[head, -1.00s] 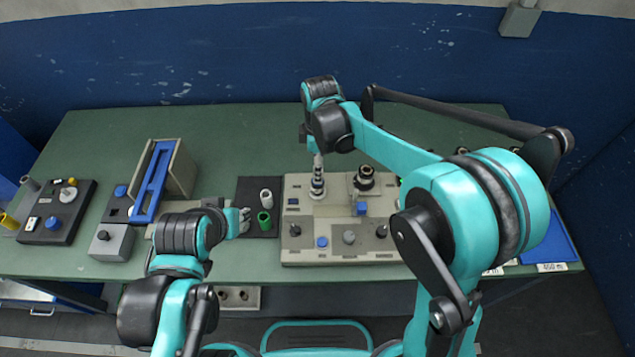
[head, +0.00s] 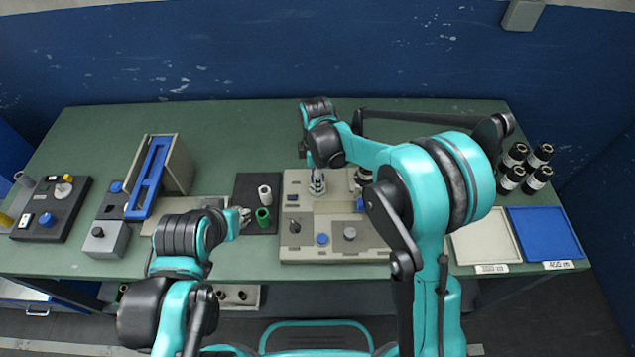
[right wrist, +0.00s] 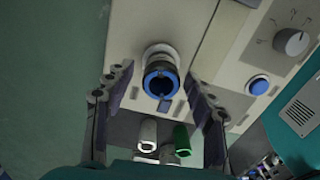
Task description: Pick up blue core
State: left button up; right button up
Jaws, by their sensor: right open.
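The blue core (right wrist: 161,70) shows in the right wrist view as a bright blue ring around a dark opening, on the post of the grey machine. My right gripper (right wrist: 162,92) is open, with one finger on each side of the core and visible gaps between. In the head view the right gripper (head: 317,172) points down over the machine's left post, and the core's blue cannot be made out there. My left gripper (head: 244,215) hangs by the dark mat beside the green core (head: 262,216); whether its fingers are apart is unclear.
A white core (head: 265,193) stands behind the green core on the dark mat (head: 245,188). The grey machine (head: 300,245) carries knobs and a blue button. Black rolls (head: 511,178), a white tray (head: 483,243) and a blue tray (head: 545,235) lie at the right.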

jog(key=c, duration=1.2)
jog(key=shift+r, duration=0.2)
